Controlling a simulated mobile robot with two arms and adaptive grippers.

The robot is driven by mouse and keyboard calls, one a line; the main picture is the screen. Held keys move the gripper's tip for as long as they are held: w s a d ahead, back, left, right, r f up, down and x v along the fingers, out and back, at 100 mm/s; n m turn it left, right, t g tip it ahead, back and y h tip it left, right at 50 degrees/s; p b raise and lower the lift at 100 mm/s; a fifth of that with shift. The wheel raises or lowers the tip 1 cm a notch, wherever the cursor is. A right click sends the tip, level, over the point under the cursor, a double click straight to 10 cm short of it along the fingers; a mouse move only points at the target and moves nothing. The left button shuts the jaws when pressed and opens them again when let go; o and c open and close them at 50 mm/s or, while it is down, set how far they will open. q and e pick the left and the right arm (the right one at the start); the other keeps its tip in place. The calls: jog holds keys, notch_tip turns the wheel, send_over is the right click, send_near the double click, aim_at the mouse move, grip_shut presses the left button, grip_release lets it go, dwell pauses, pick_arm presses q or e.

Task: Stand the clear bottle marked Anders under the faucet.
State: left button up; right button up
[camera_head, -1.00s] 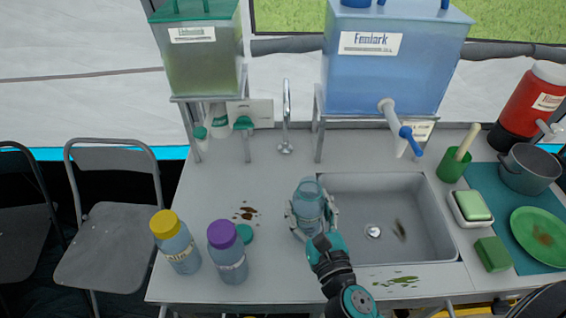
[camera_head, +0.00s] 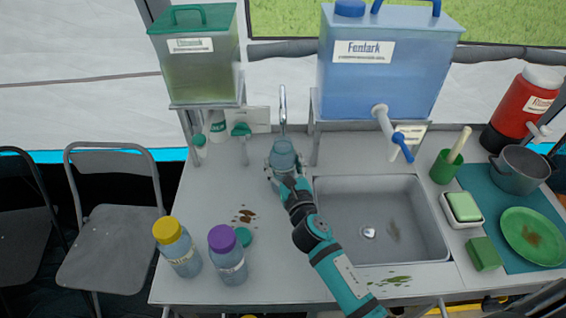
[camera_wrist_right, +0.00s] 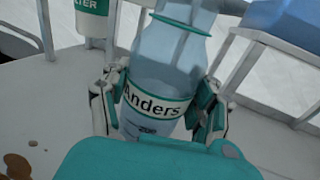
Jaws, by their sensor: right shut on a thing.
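The clear bottle (camera_head: 284,153) has no cap in view. In the right wrist view its label reads Anders (camera_wrist_right: 155,104) and it has teal bands. My right gripper (camera_head: 284,166) is shut around its body, one finger on each side. The bottle looks upright, at the foot of the thin metal faucet (camera_head: 283,106), just left of the sink's back left corner. The faucet's spout lies close behind or above the bottle's mouth; I cannot tell whether they line up, nor whether the bottle's base touches the counter. My left gripper is not in view.
The sink (camera_head: 380,220) is right of my arm. A yellow-capped bottle (camera_head: 180,250) and a purple-capped bottle (camera_head: 228,258) stand at front left, near a teal cap (camera_head: 243,237) and a brown spill (camera_head: 244,215). The blue tank (camera_head: 385,80) and green tank (camera_head: 200,70) stand on racks behind.

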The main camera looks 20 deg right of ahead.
jog(key=shift+s+r, duration=0.1)
jog(key=shift+s, duration=0.05)
jog(key=o, duration=0.7)
jog(key=shift+f, duration=0.2)
jog(key=o, duration=0.5)
jog(key=shift+r, duration=0.25)
jog(key=s+b, duration=0.1)
jog(key=s, duration=0.9)
jog(key=shift+s+f+b, duration=0.2)
jog(key=shift+s+b, duration=0.05)
jog(key=shift+b, duration=0.1)
jog(key=shift+s+a+r, duration=0.1)
jog(key=shift+s+r, duration=0.05)
jog(key=shift+s, duration=0.6)
